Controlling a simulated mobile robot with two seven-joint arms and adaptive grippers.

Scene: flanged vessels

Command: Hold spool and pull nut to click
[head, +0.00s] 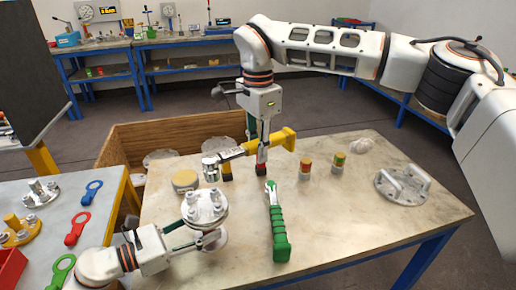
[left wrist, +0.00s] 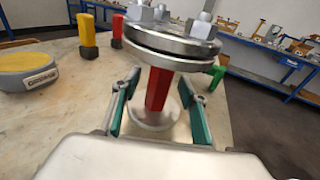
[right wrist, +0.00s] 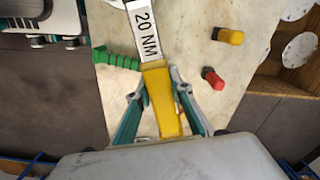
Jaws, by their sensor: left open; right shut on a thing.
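The spool (head: 206,206) stands at the table's front left, with bolts and nuts on its round top flange. In the left wrist view its red stem (left wrist: 159,90) runs between the flange (left wrist: 175,45) and a round base. My left gripper (left wrist: 158,108) is open, its fingers on either side of the stem with gaps visible. My right gripper (head: 262,158) is shut on the yellow handle of the torque wrench (head: 283,139), marked 20 NM in the right wrist view (right wrist: 148,35). The wrench's silver head (head: 211,167) is near the flange; I cannot tell whether it touches a nut.
A green-handled wrench (head: 279,232) lies right of the spool. Two small capped pieces (head: 305,169), a flange with handles (head: 402,185) and a yellow-topped round block (head: 185,180) are on the table. A wooden crate (head: 150,135) stands behind. The table's front right is clear.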

